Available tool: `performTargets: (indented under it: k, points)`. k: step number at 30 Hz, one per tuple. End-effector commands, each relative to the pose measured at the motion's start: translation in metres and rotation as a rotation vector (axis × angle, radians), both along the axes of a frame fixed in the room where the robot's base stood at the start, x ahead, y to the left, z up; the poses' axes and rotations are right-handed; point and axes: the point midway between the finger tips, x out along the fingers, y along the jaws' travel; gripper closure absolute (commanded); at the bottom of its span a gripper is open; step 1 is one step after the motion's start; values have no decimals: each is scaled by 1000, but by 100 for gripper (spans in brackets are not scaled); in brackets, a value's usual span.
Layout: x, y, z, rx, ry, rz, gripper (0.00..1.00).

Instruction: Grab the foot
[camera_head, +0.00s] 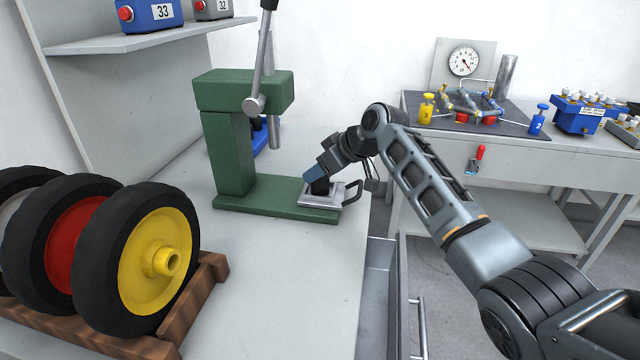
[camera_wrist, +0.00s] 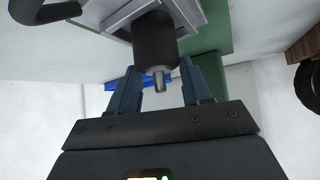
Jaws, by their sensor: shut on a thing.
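The foot is a black rubber cylinder with a metal stud, seen in the wrist view (camera_wrist: 156,42) between my fingers. In the head view it shows as a small dark shape (camera_head: 320,187) under my gripper (camera_head: 316,176), sitting at the grey metal fixture (camera_head: 318,201) on the green press base. My gripper, also in the wrist view (camera_wrist: 158,70), is shut on the foot's sides, with the stud pointing toward the palm. The foot's far end is hidden in the fixture.
The green press (camera_head: 232,140) with its lever stands just left of my gripper. Wheels (camera_head: 155,260) sit on a wooden rack at the front left. An open drawer (camera_head: 380,295) is below the bench edge. A second bench (camera_head: 520,150) with parts stands at the right.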

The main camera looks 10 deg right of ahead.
Motion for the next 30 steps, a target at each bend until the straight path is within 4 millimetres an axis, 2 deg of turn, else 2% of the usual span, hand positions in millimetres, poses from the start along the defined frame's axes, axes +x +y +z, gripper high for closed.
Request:
performTargets:
  k: [1,8,16,20,26,30]
  points:
    - [0,0,0,0,0,0,64]
    - [0,0,0,0,0,0,86]
    - [0,0,1,1,-1,0,86]
    - [1,0,8,0,-2,0,86]
    - [1,0,39,1,-6,1,86]
    - [-13,-26,56,1,-4,-4,86]
